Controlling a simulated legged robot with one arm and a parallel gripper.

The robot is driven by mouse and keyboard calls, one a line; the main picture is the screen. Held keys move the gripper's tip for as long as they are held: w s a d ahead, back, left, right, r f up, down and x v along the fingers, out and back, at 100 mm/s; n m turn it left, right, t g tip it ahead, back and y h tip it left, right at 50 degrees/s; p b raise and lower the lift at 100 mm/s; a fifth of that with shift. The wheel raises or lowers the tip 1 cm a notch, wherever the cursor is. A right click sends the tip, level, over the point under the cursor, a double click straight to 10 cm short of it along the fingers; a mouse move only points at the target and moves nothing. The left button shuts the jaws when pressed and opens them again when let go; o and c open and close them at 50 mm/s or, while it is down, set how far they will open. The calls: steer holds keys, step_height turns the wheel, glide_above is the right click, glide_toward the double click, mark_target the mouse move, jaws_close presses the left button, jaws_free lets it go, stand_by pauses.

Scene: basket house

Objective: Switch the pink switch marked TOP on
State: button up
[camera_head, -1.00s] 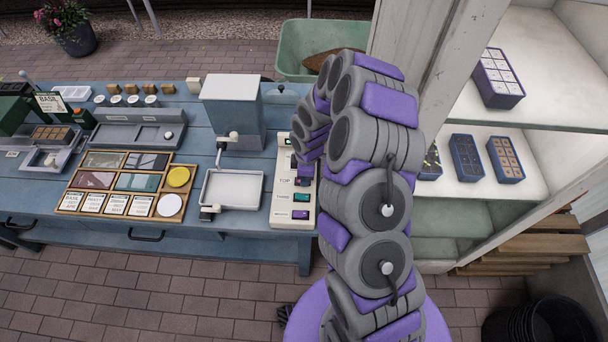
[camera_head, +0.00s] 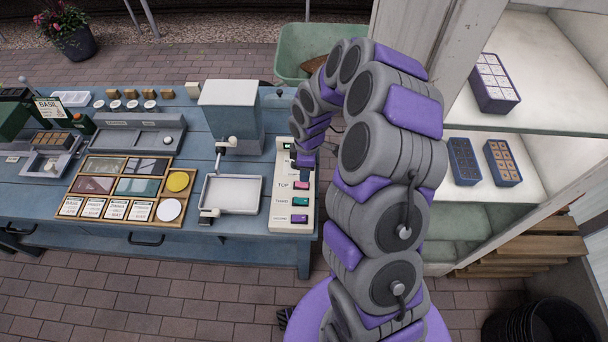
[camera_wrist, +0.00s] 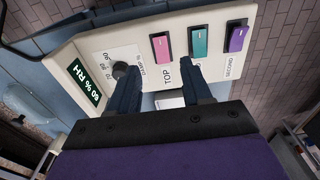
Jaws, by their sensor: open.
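The pink switch (camera_wrist: 161,48) marked TOP sits on a cream control panel (camera_wrist: 140,35) in the wrist view. It is the left one of three coloured switches. The pink switch also shows in the head view (camera_head: 302,185) on the panel (camera_head: 283,213) at the bench's right end. My gripper (camera_wrist: 163,72) is open, with its two dark fingers apart over the panel. The fingertips appear near the TOP label, below the pink switch in the wrist view. I cannot tell whether they touch the panel. In the head view my arm hides the gripper's tips and part of the panel.
A teal switch (camera_wrist: 200,41) and a purple switch (camera_wrist: 237,38) stand beside the pink one. A white tray (camera_head: 231,194) is left of the panel; shelves (camera_head: 520,120) stand to the right.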

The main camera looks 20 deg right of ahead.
step_height(320, 180, up, 10)
steer(key=p, duration=0.1)
steer(key=shift+d, duration=0.25)
stand_by(0.4)
steer(key=s+a+r+m+b, duration=0.15)
steer(key=s+r+m, duration=0.25)
steer(key=s+r, duration=0.7)
steer(key=s+r+m+g+b, duration=0.1)
steer(key=s+m, duration=0.9)
steer(key=s, duration=1.3)
steer(key=shift+r+g, duration=0.5)
steer(key=shift+r, duration=0.25)
steer(key=shift+o, duration=0.2)
steer(key=shift+a, duration=0.1)
